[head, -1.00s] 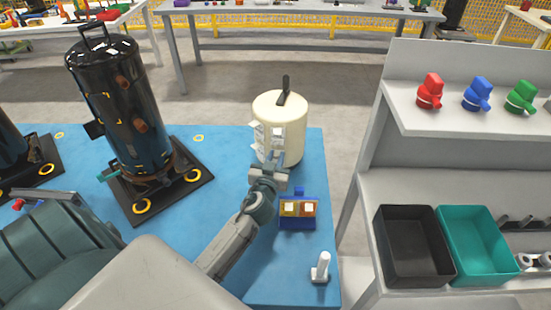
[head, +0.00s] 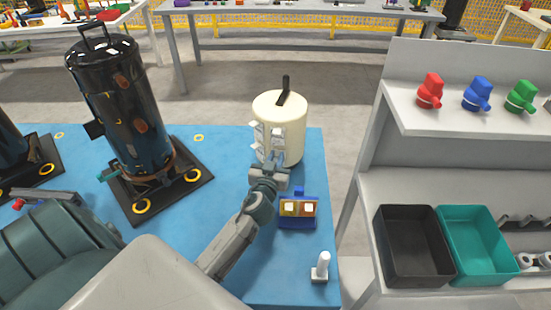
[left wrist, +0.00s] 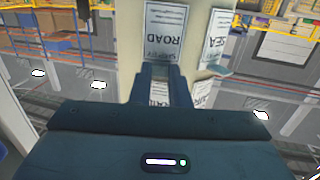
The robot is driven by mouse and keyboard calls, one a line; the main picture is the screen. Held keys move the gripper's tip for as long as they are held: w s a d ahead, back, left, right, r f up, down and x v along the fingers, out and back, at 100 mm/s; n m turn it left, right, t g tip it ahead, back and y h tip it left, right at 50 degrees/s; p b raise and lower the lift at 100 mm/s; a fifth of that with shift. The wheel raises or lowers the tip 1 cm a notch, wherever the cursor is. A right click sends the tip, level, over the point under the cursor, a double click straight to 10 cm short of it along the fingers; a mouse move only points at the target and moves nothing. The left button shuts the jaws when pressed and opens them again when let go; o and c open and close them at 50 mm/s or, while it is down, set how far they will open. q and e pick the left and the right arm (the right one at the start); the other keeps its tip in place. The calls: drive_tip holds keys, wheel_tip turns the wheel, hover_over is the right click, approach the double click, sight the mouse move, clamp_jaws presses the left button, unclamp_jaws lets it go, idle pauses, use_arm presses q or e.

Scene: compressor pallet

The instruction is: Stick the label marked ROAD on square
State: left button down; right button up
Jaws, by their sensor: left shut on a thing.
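The cream drum (head: 292,110) with a black handle stands on the blue table and carries several white labels. Two more labels show lower down, one partly between my fingers. My left gripper (head: 281,162) is at the front of the drum; it also shows in the left wrist view (left wrist: 165,72). It is shut at the lower edge of the ROAD label. My right gripper is not in view.
A tall black tank (head: 122,110) stands on a black base at the left. A shelf (head: 430,170) with bins is at the right.

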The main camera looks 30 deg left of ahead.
use_arm(q)
drive_tip(key=d+b+v, duration=0.1)
drive_tip(key=v, duration=0.5)
drive_tip(key=shift+w, duration=0.15)
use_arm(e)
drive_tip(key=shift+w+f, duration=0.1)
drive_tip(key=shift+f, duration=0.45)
use_arm(q)
drive_tip(key=shift+a, duration=0.15)
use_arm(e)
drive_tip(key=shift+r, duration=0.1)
